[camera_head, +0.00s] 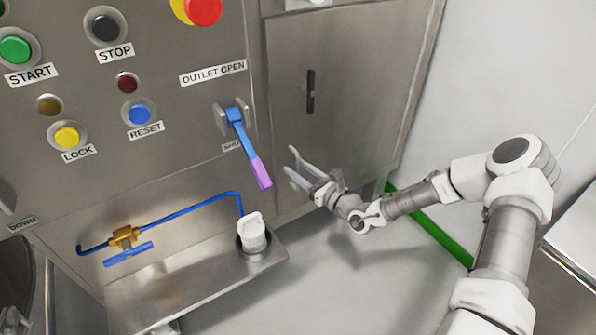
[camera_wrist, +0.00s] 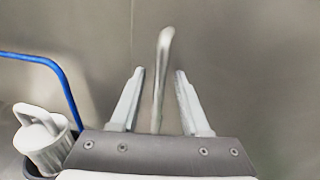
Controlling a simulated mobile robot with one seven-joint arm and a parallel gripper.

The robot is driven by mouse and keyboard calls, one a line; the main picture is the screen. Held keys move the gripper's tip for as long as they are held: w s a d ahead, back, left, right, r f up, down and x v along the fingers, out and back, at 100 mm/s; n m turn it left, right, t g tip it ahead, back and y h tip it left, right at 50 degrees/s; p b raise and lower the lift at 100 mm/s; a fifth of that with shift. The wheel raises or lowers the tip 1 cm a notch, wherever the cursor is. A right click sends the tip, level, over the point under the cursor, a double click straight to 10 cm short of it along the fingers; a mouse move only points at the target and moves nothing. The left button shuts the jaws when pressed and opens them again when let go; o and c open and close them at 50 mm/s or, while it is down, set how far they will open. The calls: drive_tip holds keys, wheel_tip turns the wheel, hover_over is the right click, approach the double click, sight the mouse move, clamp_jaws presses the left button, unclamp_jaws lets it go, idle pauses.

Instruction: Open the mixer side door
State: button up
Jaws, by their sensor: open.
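The mixer side door (camera_head: 345,75) is a grey metal panel right of the control panel. It looks shut, flush with the mixer front. A dark upright handle or slot (camera_head: 311,92) sits on its upper part. My gripper (camera_head: 289,158) is open in front of the door's lower left part, with its fingers pointing toward the mixer. In the wrist view, a pale metal bar (camera_wrist: 159,85) with a bent top stands between the two spread fingers. I cannot tell whether it touches either finger. The bar is not clear in the head view.
A blue lever with a purple grip (camera_head: 260,172) hangs just left of my gripper. A green floor strip (camera_head: 440,236) lies behind my arm. Floor is clear below the door.

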drive_tip(key=shift+a, duration=0.1)
clamp_jaws()
idle(1.4)
